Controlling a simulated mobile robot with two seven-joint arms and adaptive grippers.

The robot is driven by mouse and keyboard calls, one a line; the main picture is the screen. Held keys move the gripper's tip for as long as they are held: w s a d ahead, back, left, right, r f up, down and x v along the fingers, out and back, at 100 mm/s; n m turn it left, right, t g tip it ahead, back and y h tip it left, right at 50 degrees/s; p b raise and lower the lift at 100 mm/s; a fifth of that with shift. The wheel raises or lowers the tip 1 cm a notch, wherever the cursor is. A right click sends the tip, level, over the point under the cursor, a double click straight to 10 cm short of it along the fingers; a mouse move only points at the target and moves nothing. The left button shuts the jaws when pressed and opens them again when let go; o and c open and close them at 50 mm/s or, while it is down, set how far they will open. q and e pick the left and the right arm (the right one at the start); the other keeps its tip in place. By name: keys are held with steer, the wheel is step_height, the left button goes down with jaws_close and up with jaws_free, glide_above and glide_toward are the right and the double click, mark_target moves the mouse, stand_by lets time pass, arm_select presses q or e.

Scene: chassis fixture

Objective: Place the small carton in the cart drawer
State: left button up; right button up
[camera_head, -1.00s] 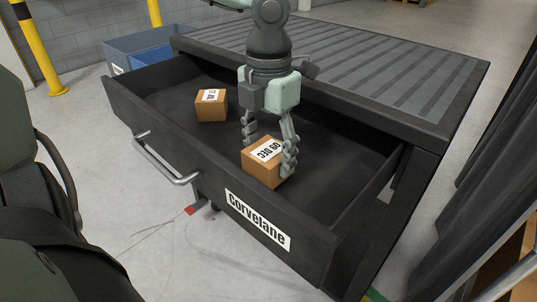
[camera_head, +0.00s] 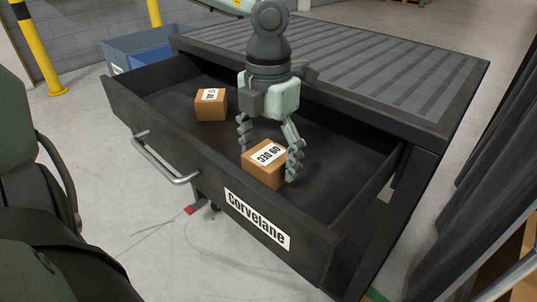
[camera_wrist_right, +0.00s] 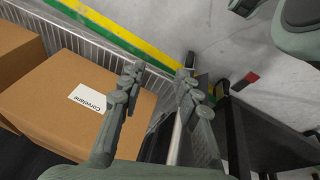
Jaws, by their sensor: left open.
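A small brown carton (camera_head: 262,172) with a white label lies in the open drawer (camera_head: 318,243) of the dark cart, close to the drawer's front wall. My left gripper (camera_head: 270,153) points down over it, open, with one finger on each side of the carton. I cannot tell whether the right finger still touches it. A second small brown carton (camera_head: 211,107) stands farther left in the drawer, apart from the gripper. In the right wrist view my right gripper (camera_wrist_right: 160,76) is open, with nothing between its fingertips.
The cart's ribbed top (camera_head: 380,75) lies behind the drawer. A metal handle (camera_head: 165,165) juts from the drawer front. A blue bin (camera_head: 140,48) stands behind left. In the right wrist view, large cartons (camera_wrist_right: 75,105) sit beside a wire rail. The drawer floor between the small cartons is clear.

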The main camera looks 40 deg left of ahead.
mark_target(269, 154)
arm_select(q)
steer(key=shift+r, duration=0.2)
step_height(269, 154, up, 12)
steer(key=shift+p, duration=0.35)
arm_select(e)
steer(key=shift+x, duration=0.9)
arm_select(q)
steer(key=shift+f, duration=0.1)
arm_select(e)
steer(key=shift+w+a, duration=0.15)
steer(key=shift+a, duration=0.1)
